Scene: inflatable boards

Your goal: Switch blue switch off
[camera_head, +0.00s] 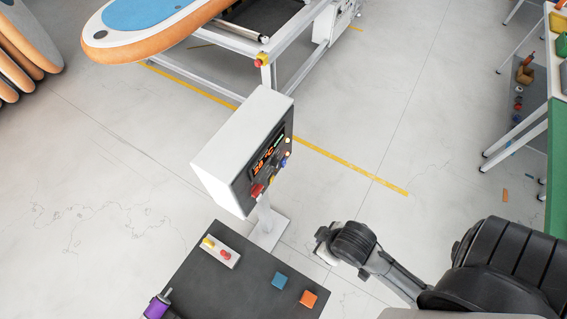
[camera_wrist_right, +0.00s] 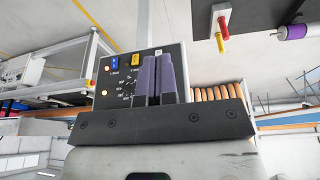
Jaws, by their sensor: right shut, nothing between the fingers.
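The control box (camera_head: 240,150) stands on a post, with its dark panel facing right and showing orange digits and several knobs. In the right wrist view its panel (camera_wrist_right: 125,85) lies behind the fingers, with a small blue square (camera_wrist_right: 114,62) that looks like the blue switch near the panel's corner. Whether it is on or off cannot be told. My right gripper (camera_wrist_right: 160,78) has its purple fingers shut and empty, in front of the panel and covering part of it. Contact cannot be judged. The right wrist (camera_head: 345,243) is right of the box in the head view. My left gripper is not in view.
A board (camera_head: 150,30) lies on a frame behind.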

